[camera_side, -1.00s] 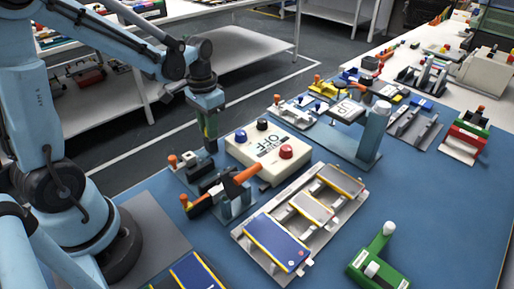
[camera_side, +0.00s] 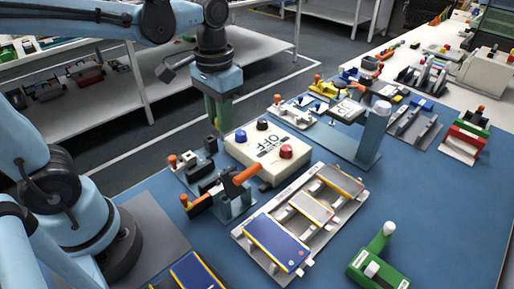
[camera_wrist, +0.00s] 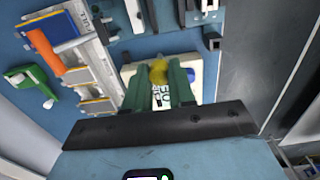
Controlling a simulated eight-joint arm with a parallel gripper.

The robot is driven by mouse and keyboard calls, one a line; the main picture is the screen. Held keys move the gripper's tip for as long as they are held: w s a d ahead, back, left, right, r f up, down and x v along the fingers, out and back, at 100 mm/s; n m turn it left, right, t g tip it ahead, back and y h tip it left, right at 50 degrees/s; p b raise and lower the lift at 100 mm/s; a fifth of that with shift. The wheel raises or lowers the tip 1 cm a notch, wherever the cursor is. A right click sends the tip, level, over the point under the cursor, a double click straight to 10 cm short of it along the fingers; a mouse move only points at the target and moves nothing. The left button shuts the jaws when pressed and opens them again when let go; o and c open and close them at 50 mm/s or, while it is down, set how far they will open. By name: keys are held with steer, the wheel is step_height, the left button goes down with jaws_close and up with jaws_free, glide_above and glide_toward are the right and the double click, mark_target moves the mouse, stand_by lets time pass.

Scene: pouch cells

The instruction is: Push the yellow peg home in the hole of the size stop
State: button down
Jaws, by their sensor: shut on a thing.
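My gripper (camera_side: 218,122) hangs pointing down at the back left of the blue bench, behind the white button box, clear of the surface. In the wrist view its two green fingers (camera_wrist: 168,88) are shut on the yellow peg (camera_wrist: 158,72), whose rounded yellow end shows between them. The fingers hide the rest of the peg. A small dark block (camera_side: 210,143) stands just below and left of the gripper.
The white button box (camera_side: 268,150) stands close in front of the gripper. A clamp with an orange handle (camera_side: 246,174) is nearby. A tray (camera_side: 292,213) of pouch cells and a green fixture (camera_side: 379,263) lie farther forward.

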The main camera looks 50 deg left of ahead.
steer(key=s+a, duration=0.4)
steer(key=a, duration=0.5)
steer(key=shift+f, duration=0.35)
steer(key=shift+s+a+f, duration=0.1)
steer(key=shift+f, duration=2.8)
steer(key=shift+f, duration=2.3)
steer(key=c, duration=0.9)
jaws_free()
steer(key=shift+r, duration=6.05)
